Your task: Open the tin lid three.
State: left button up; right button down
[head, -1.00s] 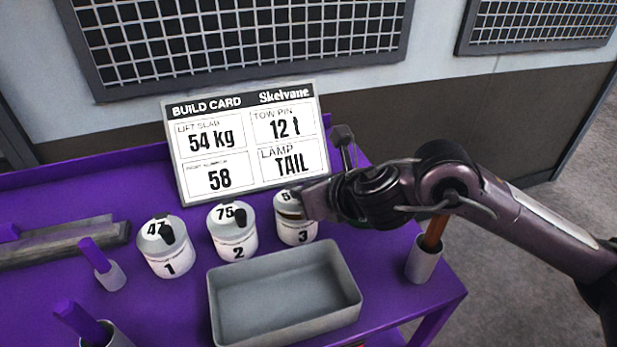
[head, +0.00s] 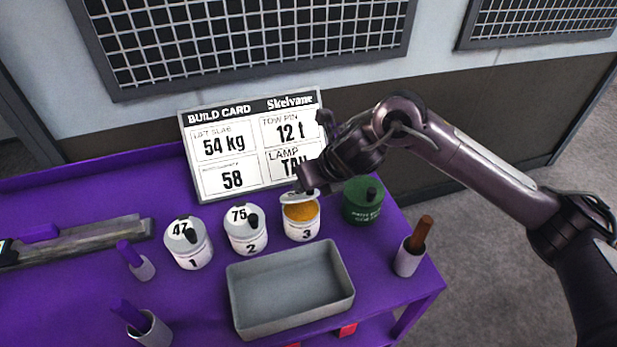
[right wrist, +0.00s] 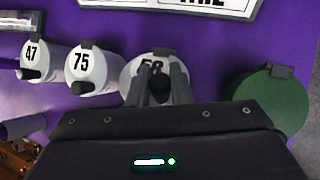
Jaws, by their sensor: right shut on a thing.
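Tin three (head: 302,229) is a white tin marked 3 on the purple bench, with its top open and an orange-brown filling showing. Its lid (head: 299,198) is tilted up at the back of the rim; I cannot tell whether it still touches the tin. My right gripper (head: 308,183) is above the tin, shut on the lid's dark knob. In the right wrist view the gripper (right wrist: 161,88) closes on that knob, and the lid (right wrist: 131,72) shows a partly covered 58. My left gripper is not in view.
Tin one (head: 190,248), lid 47, and tin two (head: 246,233), lid 75, stand closed to the left. A green tin (head: 362,205) stands close on the right. A grey tray (head: 240,318) lies in front. The build card (head: 215,192) stands behind. A cup (head: 408,262) holds a brown handle.

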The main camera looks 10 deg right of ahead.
dwell(0.3)
jog(key=c, duration=1.3)
grip_release()
jog(key=b+v, duration=0.1)
jog(key=v, duration=0.6)
jog(key=shift+s+d+r, duration=0.15)
jog(key=shift+d+r, duration=0.05)
jog(key=shift+r, duration=0.1)
